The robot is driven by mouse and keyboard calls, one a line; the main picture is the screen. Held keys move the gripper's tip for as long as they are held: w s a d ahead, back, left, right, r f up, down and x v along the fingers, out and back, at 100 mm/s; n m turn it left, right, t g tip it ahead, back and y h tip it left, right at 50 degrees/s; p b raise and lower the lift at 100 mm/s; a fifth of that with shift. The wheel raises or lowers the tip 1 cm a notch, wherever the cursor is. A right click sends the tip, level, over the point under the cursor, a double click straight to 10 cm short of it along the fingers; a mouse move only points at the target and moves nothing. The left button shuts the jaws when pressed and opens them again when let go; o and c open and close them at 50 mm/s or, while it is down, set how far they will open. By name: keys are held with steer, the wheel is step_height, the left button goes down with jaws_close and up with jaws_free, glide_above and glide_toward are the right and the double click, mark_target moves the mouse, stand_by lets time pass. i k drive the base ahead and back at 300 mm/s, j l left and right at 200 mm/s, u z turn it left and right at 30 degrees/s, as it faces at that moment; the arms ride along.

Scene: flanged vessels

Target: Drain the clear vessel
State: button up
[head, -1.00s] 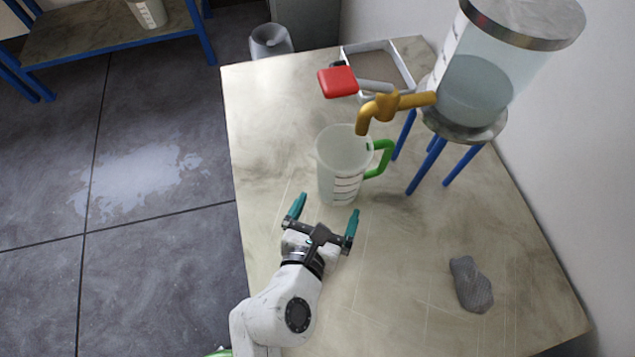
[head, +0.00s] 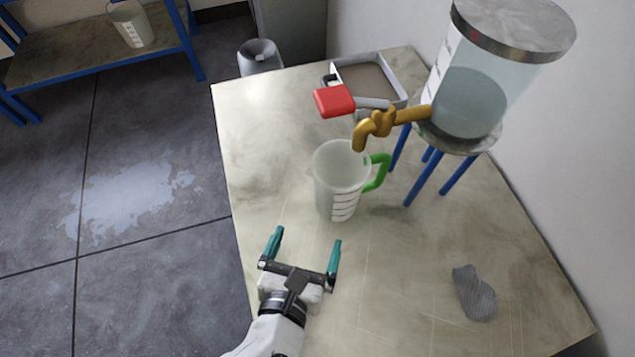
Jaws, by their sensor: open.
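The clear vessel (head: 470,102) stands on blue legs at the back right of the table, with metal flanges and bluish liquid in its lower part. A brass tap (head: 378,124) sticks out from its base to the left, with a red handle (head: 334,101) on a lever pointing left. A clear measuring jug (head: 341,182) with a green handle (head: 378,172) stands upright on the table below the tap's spout. I cannot tell whether liquid is in it. My gripper (head: 306,243) is open and empty, in front of the jug and apart from it, with teal fingertips pointing toward it.
A grey cloth (head: 474,293) lies on the table (head: 400,270) at the right. A shallow metal tray (head: 370,80) sits behind the tap. A grey bin (head: 259,57) is beyond the table. A puddle (head: 130,200) lies on the floor. A blue-framed shelf (head: 90,50) holds another jug (head: 131,24).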

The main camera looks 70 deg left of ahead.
mark_target(336, 101)
steer(key=u, duration=1.25)
